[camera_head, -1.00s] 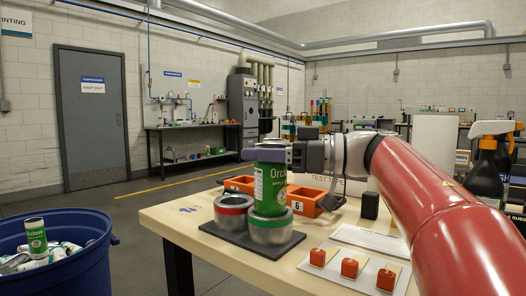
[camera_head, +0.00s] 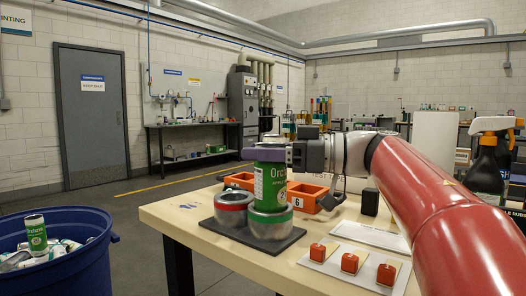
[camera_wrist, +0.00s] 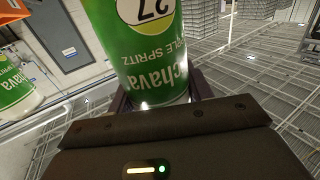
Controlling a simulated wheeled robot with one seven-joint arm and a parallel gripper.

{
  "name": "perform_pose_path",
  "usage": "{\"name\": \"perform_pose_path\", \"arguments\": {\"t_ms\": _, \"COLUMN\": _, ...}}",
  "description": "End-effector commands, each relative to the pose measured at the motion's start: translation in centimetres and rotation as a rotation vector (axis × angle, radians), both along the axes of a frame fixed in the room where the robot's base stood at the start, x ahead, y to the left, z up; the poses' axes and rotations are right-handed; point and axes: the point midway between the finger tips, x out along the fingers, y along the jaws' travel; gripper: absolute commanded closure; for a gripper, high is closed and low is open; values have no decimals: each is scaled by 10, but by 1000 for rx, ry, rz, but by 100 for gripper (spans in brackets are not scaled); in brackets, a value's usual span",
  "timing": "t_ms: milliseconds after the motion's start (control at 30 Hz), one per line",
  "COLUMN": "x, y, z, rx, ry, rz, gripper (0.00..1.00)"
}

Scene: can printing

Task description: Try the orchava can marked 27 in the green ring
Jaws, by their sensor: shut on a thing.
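The green orchava can (camera_head: 271,187) stands upright at the green ring (camera_head: 270,224), a metal cylinder with a green band. Its lower end is at the ring's mouth; I cannot tell how deep it sits inside. The wrist view shows the can (camera_wrist: 150,60) close up, with the 27 in a pale oval. My gripper (camera_head: 265,155) is shut on the can near its top, coming from the right. The red ring (camera_head: 233,210), a matching cylinder with a red band, is empty just left of it. Both rings are on a dark base plate (camera_head: 252,240).
Orange trays (camera_head: 305,197), one marked 6, lie behind the rings. A board with red blocks (camera_head: 349,262) is at front right. A black spray bottle (camera_head: 489,160) stands far right. A blue bin (camera_head: 70,265) of cans is at lower left, beyond the wooden table (camera_head: 180,222).

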Motion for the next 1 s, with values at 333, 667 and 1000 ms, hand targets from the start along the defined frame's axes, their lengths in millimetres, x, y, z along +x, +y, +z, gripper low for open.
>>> {"name": "perform_pose_path", "arguments": {"t_ms": 333, "x": 0, "y": 0, "z": -1, "rx": -2, "ry": 2, "rz": 0, "gripper": 81}}
{"name": "perform_pose_path", "arguments": {"t_ms": 667, "x": 0, "y": 0, "z": -1, "rx": -2, "ry": 1, "rz": 0, "gripper": 24}}
{"name": "perform_pose_path", "arguments": {"t_ms": 1000, "x": -1, "y": -10, "z": 0, "rx": -1, "ry": 1, "rz": -4, "gripper": 24}}
